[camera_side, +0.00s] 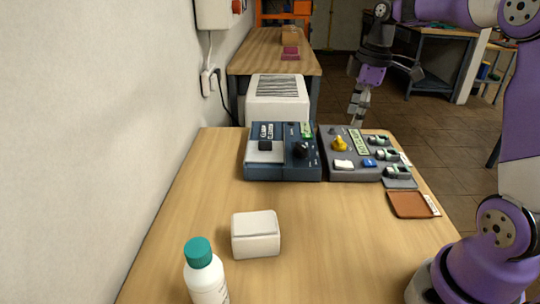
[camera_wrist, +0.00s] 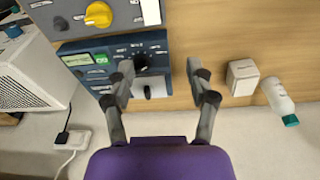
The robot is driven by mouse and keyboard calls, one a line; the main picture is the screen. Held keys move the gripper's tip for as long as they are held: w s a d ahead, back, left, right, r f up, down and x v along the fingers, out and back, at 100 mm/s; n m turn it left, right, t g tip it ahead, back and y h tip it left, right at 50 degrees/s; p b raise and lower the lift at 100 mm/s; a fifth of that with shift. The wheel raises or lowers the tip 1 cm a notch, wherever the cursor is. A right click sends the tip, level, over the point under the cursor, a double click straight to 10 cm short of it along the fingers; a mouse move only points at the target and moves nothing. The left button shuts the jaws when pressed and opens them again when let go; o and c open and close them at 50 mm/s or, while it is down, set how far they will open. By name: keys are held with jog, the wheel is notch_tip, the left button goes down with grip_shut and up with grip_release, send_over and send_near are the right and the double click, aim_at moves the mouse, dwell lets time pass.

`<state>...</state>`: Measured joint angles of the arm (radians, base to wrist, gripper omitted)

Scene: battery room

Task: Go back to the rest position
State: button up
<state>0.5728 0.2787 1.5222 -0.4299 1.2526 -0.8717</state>
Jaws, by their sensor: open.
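The dark blue device (camera_side: 282,172), with a black knob and a small green display, stands at the table's far edge. It also shows left of and partly behind the fingers in the wrist view (camera_wrist: 84,47).
A white box (camera_side: 256,235) and a white bottle with teal cap (camera_side: 205,275) stand near the front left. A brown pad (camera_side: 408,205) lies at the right edge. A white vented unit (camera_side: 277,100) is behind the table. The wall (camera_side: 90,130) bounds the left; the table's middle is clear.

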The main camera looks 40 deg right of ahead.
jog(key=s+a+m+t, duration=0.4)
jog(key=s+a+m, duration=0.4)
jog(key=s+a, duration=0.3)
jog(key=a, duration=0.3)
jog(key=shift+a+r+h, duration=0.15)
jog(key=shift+a+h, duration=0.2)
jog(key=shift+h, duration=0.05)
